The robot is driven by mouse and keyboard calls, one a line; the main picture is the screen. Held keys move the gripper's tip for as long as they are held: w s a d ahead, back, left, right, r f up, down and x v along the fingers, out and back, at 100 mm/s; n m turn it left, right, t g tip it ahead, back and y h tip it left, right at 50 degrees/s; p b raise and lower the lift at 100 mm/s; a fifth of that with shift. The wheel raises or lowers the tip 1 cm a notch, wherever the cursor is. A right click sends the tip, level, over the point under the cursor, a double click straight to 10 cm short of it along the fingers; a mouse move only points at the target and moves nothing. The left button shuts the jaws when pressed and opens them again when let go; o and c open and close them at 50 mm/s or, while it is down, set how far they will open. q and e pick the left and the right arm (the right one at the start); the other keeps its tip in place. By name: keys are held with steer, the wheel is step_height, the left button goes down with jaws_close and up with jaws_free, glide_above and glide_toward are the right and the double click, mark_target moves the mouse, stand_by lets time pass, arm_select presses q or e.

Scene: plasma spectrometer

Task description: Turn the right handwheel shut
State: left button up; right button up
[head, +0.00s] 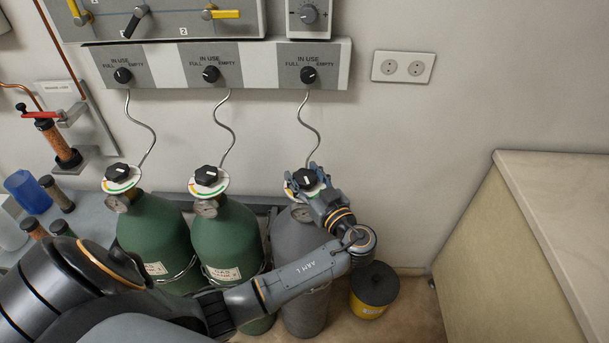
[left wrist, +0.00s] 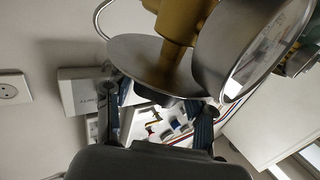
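The right handwheel (head: 305,177) is a black knob with a white mark, on a pale disc above the grey cylinder (head: 307,300). My left gripper (head: 306,180) is at this handwheel, with its fingers spread on either side of it. In the left wrist view, the fingers of the left gripper (left wrist: 157,112) stand wide apart below a round metal disc (left wrist: 135,62). A small dark part of the handwheel (left wrist: 166,102) shows between them; I see no clear contact. The gripper hides part of the wheel and disc. My right gripper is not in view.
Two green cylinders (head: 154,235) (head: 232,235) with similar black handwheels stand to the left. A pressure gauge (left wrist: 250,50) sits close to the gripper. A black-lidded yellow bin (head: 374,287) and a pale counter (head: 550,200) are to the right. A wall panel (head: 345,65) hangs above.

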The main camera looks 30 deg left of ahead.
arm_select(q)
steer(key=c, duration=0.4)
